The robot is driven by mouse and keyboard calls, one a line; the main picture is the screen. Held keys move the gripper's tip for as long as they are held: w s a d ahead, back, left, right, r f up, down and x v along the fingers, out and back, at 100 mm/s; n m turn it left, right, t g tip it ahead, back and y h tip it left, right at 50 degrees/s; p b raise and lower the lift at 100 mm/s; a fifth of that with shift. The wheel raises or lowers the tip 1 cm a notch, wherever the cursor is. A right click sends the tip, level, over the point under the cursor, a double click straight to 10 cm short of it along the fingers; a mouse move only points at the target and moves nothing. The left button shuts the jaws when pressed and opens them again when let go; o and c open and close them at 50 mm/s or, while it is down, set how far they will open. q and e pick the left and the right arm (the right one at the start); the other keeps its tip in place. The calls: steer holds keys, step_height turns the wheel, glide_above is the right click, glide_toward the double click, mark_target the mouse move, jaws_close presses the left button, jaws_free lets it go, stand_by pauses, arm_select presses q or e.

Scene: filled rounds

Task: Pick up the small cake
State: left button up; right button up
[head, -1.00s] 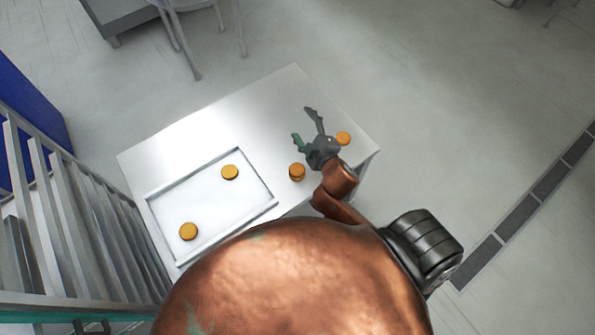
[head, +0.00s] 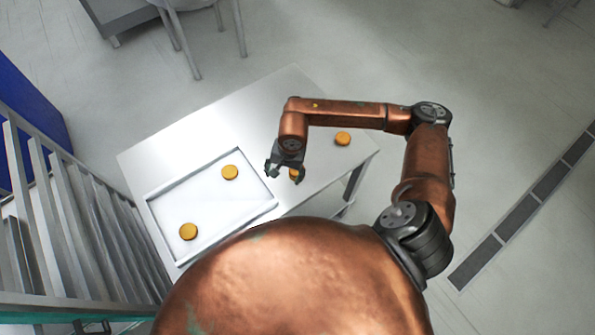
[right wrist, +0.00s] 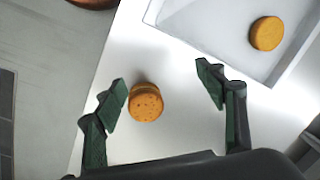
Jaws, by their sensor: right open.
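My right gripper (head: 279,172) hangs over the white table to the right of the tray. Its fingers are open, and they also show in the right wrist view (right wrist: 164,88). A round golden cake (head: 295,174) lies under it, partly hidden by the gripper in the head view. In the right wrist view this cake (right wrist: 147,103) shows between the fingers, nearer the left one, with a speckled top; I see no grip on it. Another round cake (head: 343,139) lies farther right on the table. Which round is the small cake I cannot tell by size. My left gripper is not in view.
A shallow white tray (head: 211,256) on the table (head: 296,82) holds two rounds, one at upper right (head: 230,172) and one at lower left (head: 188,231). A grey railing (head: 75,210) stands at the left. The table's back part is clear.

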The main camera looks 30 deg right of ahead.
mark_target(297, 172)
steer(key=d, duration=0.2)
steer(key=w+d+h, duration=0.1)
steer(key=d, duration=0.1)
steer(key=d+h, duration=0.1)
steer(key=d, duration=0.1)
steer(key=shift+w+d+f+n, duration=0.1)
steer(key=shift+w+d+n, duration=0.15)
steer(key=shift+w+n, duration=0.1)
steer(key=f+p, duration=0.1)
steer(key=f, duration=0.5)
steer(key=shift+w+p, duration=0.2)
steer(key=shift+p, duration=0.2)
steer(key=shift+w+d+f, duration=0.1)
steer(key=shift+f, duration=0.45)
steer(key=shift+c, duration=0.7)
steer(key=c, duration=0.7)
steer(key=shift+r, duration=0.1)
steer(key=shift+c, duration=0.2)
